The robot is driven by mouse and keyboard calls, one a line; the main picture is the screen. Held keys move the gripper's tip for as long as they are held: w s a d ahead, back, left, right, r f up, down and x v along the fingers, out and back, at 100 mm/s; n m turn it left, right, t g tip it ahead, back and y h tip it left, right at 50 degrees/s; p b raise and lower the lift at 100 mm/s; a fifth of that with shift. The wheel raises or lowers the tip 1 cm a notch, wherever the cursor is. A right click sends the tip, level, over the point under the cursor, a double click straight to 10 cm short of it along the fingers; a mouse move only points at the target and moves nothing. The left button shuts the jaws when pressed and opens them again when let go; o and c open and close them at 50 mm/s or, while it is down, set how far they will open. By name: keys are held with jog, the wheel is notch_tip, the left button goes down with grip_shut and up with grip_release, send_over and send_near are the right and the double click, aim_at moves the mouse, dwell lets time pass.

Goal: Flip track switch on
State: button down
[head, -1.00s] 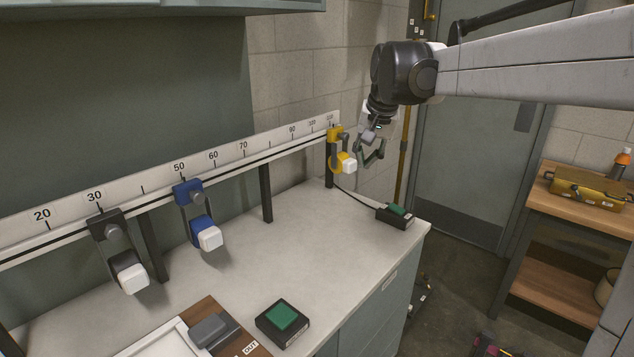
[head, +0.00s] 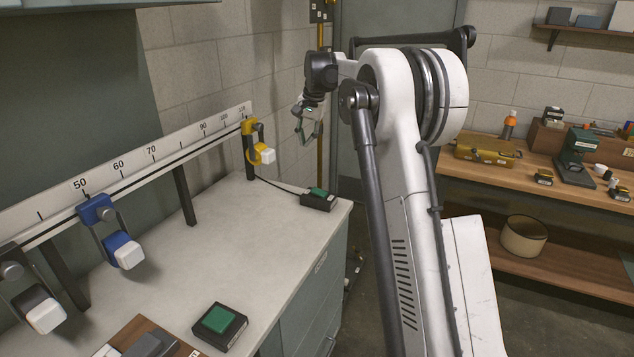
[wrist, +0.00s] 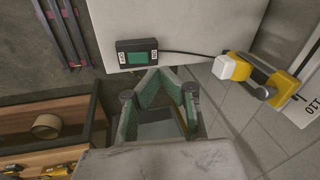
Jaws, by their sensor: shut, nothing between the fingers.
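A small black switch box with a green button (head: 318,194) sits at the right end of the white counter. A dark cable runs from it to the track. In the wrist view the same box (wrist: 137,55) lies just beyond my fingertips, with small white labels beside its green face. My gripper (head: 303,137) hangs in the air above and behind that end of the counter, to the right of the yellow lamp. In the wrist view my gripper (wrist: 154,73) has its green fingers brought together, empty. It appears apart from the box.
The yellow lamp (head: 262,152) hangs at the track's far end, close to my gripper. The blue lamp (head: 122,250) and a dark lamp hang nearer. Another green-button box (head: 219,325) sits on the counter front. The counter middle (head: 225,235) is clear. A wooden bench (head: 470,178) stands right.

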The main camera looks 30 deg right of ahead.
jog(key=m, duration=0.2)
send_over(314, 188)
jog(key=s+d, duration=0.2)
jog(key=s+d+x, duration=0.1)
jog(key=s+x, duration=0.1)
jog(key=x, duration=0.5)
jog(key=shift+a+f+g+p, duration=0.2)
jog(key=shift+a+g+p, duration=0.1)
jog(key=shift+p, duration=0.15)
jog(key=f, duration=0.4)
jog(key=w+a+f+p, duration=0.1)
jog(key=f, duration=0.4)
jog(key=w+f, duration=0.1)
jog(key=f, duration=0.3)
jog(key=shift+w+a+f, duration=0.2)
jog(key=shift+a+f, duration=0.15)
